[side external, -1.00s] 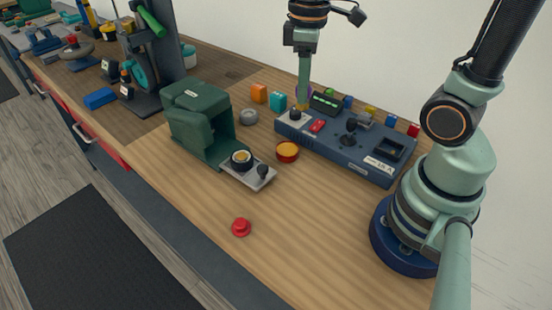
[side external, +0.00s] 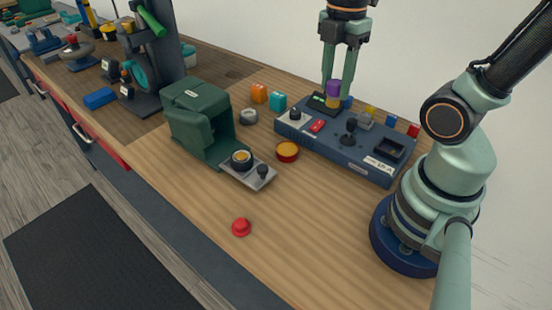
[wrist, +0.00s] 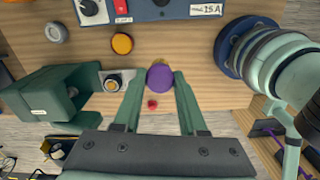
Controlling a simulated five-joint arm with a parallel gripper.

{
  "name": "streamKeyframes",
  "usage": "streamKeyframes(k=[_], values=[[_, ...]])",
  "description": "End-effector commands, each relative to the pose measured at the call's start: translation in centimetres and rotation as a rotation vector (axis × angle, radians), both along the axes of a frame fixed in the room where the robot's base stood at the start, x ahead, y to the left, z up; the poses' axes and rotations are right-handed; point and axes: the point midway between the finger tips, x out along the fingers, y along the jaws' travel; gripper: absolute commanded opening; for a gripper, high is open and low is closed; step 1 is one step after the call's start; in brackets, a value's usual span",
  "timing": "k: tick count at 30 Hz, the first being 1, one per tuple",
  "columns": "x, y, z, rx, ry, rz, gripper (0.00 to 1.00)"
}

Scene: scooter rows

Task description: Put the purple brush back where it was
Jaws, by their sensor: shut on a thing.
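The purple brush (side external: 334,88) has a purple top and a yellowish lower part. My gripper (side external: 333,84) is shut on it, with one finger on each side, above the back edge of the blue control panel (side external: 372,168). Its lower end overlaps a dark block with green buttons (side external: 318,103), and I cannot tell whether it touches anything. In the wrist view the purple top (wrist: 160,78) sits between the fingertips of my gripper (wrist: 158,80), and a bit of yellow shows beyond it.
The panel carries a black knob (side external: 295,114), a red switch (side external: 317,125) and a joystick (side external: 350,132). Several small coloured cubes stand behind and beside it. An orange-topped round tin (side external: 287,151), a green machine (side external: 198,120) and a red knob (side external: 241,227) stand in front. The front wood is mostly clear.

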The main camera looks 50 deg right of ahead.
Motion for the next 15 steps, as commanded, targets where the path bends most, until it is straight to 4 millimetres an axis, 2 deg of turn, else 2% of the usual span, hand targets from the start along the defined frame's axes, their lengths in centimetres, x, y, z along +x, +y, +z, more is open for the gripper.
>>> streamKeyframes(k=[5, 8, 15], values=[[0.0, 0.0, -0.9, 0.0, 0.003, -0.001, 0.0], [-0.1, 0.0, -2.9, 0.001, 0.008, -0.001, 0.0], [-0.1, 0.0, -8.8, 0.002, 0.012, -0.002, 0.0]])
